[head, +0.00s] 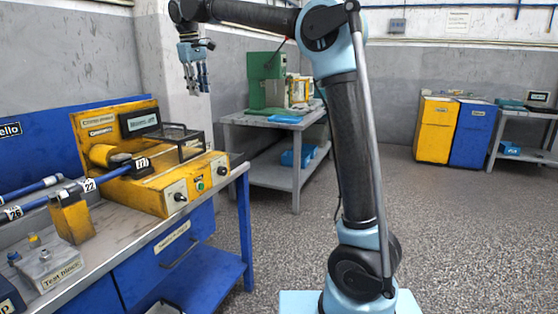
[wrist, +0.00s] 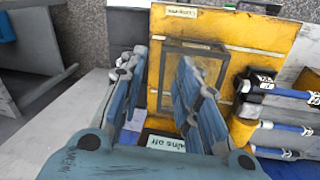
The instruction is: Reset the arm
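My gripper (head: 197,80) hangs in the air with its blue-grey fingers pointing down, high above the right end of the workbench in the head view. In the wrist view my gripper (wrist: 160,72) has its two fingers apart with nothing between them. Below it is the yellow test machine (head: 178,190), with a dark cage, a small screen and a front control panel. The machine also shows in the wrist view (wrist: 240,42). My arm is raised and bent over to the left.
The blue workbench (head: 215,190) carries the machine, blue-handled tools (head: 88,185) and a test-pieces block (head: 48,262). A green machine (head: 267,82) stands on a grey table behind. Yellow and blue cabinets (head: 434,130) stand at the back right. The speckled floor between is clear.

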